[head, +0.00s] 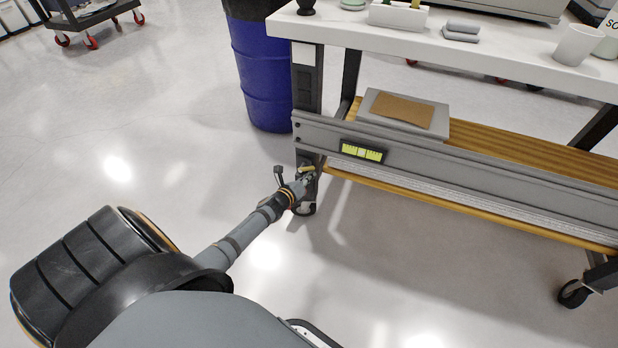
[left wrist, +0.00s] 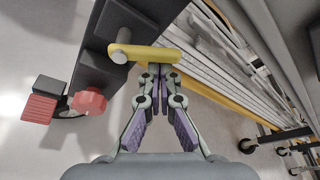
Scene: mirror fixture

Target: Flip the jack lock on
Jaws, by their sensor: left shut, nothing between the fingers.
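The jack lock appears to be the small yellow lever on the dark leg of the workbench. In the left wrist view the lever (left wrist: 152,54) lies roughly level, its left end on a grey bolt. In the head view the lever (head: 307,168) is small, low on the near left leg. My left gripper (left wrist: 156,70) is shut and empty, its fingertips right at the underside of the lever. I cannot tell whether they touch. In the head view the left gripper (head: 306,178) reaches the leg from the lower left. My right gripper is not in view.
A red knob (left wrist: 89,101) and a red pedal (left wrist: 39,108) sit beside the leg. The bench's grey rail (head: 480,175) and slatted wooden shelf (head: 505,150) extend right. A blue barrel (head: 263,75) stands behind the leg. The floor (head: 150,120) to the left is clear.

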